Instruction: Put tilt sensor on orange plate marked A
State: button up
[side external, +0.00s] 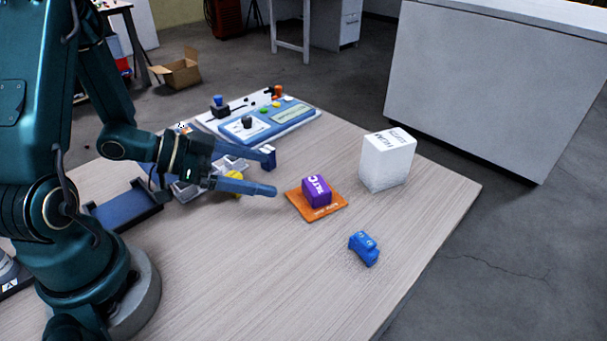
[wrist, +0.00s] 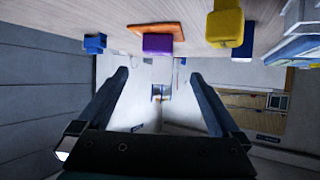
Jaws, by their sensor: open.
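An orange plate (side external: 330,211) lies on the table; its small front lettering is too small to read. A purple block (side external: 318,191) with white letters, partly unclear, rests on it. Both also show in the wrist view, the plate (wrist: 175,31) and the purple block (wrist: 157,44). A small blue part (side external: 363,248) lies in front of the plate, apart from it, and shows in the wrist view (wrist: 95,43). I cannot tell for sure which object is the tilt sensor. My gripper (side external: 271,173) is open and empty, its fingers to the left of the plate and pointing towards it.
A white box (side external: 388,162) with dark lettering stands behind and right of the plate. A yellow part (wrist: 225,26) lies near my gripper. A blue-and-white panel (side external: 268,124) lies at the back. A dark blue tray (side external: 125,211) is at left.

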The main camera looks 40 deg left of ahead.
jog(key=a+r+n+y, duration=0.1)
jog(key=a+r+y, duration=0.1)
jog(key=y, duration=0.1)
jog(key=a+r+n+g+y, duration=0.1)
jog(key=a+r+y, duration=0.1)
jog(key=y, duration=0.1)
jog(key=a+r+n+y, duration=0.1)
jog(key=a+r+y, duration=0.1)
jog(key=y, duration=0.1)
jog(key=shift+a+n+g, duration=0.3)
jog(key=shift+a+g, duration=0.1)
jog(key=s+d+r+n+g+h, duration=0.2)
jog(key=s+d+r+g, duration=0.1)
jog(key=s+d, duration=0.6)
jog(key=s, duration=0.3)
jog(key=shift+s+d+r+n+h, duration=0.2)
jog(key=shift+d+n+h, duration=0.1)
jog(key=shift+d+n, duration=0.1)
